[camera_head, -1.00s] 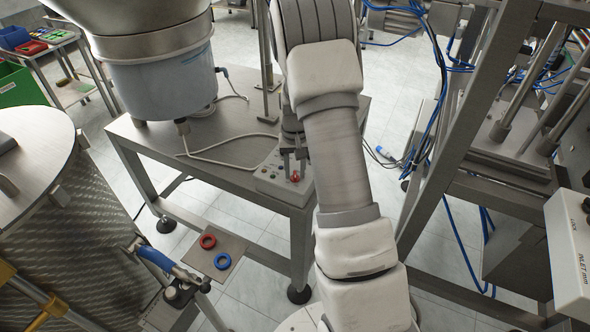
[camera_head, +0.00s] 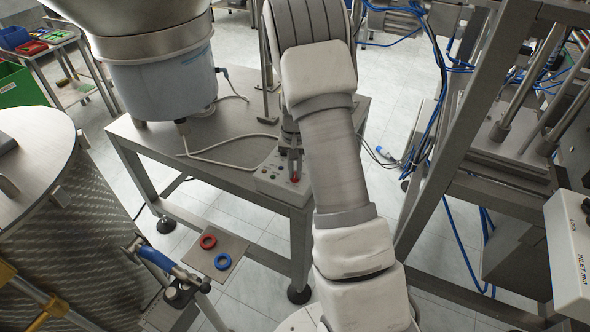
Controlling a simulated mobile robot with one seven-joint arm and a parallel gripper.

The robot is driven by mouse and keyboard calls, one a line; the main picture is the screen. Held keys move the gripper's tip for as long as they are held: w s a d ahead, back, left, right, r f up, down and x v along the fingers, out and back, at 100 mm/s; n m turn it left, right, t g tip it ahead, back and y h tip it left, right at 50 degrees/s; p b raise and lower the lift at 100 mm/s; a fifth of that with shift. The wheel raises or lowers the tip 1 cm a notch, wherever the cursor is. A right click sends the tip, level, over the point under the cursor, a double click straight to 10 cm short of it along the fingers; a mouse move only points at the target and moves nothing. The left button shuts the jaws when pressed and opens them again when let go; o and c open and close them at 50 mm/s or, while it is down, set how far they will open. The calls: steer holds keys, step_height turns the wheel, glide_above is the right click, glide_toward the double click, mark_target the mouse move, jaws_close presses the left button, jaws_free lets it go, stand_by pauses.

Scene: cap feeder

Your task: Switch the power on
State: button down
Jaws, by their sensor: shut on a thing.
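A small grey control box (camera_head: 266,184) sits at the front right corner of the steel table, with several small buttons or lamps on its sloped face. A red knob (camera_head: 295,178) stands at its right end. My gripper (camera_head: 295,170) points down over that end, its fingers close together at the red knob. The fingers appear shut on it. My arm hides the right side of the box and part of the gripper.
The steel table (camera_head: 225,145) also carries a large feeder bowl on a blue-grey drum (camera_head: 165,85) and a grey cable. A plate with a red ring (camera_head: 208,241) and a blue ring (camera_head: 222,261) is in front. A steel frame (camera_head: 440,180) with blue hoses stands at right.

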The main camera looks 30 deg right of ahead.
steer(key=m+p, duration=0.1)
steer(key=m, duration=0.4)
steer(key=shift+r+m, duration=0.1)
steer(key=shift+m, duration=0.2)
steer(key=shift+m+p, duration=0.55)
steer(key=shift+m, duration=1.55)
steer(key=c, duration=0.9)
jaws_free()
step_height(320, 180, up, 17)
steer(key=shift+r+p, duration=0.2)
steer(key=shift+p, duration=0.75)
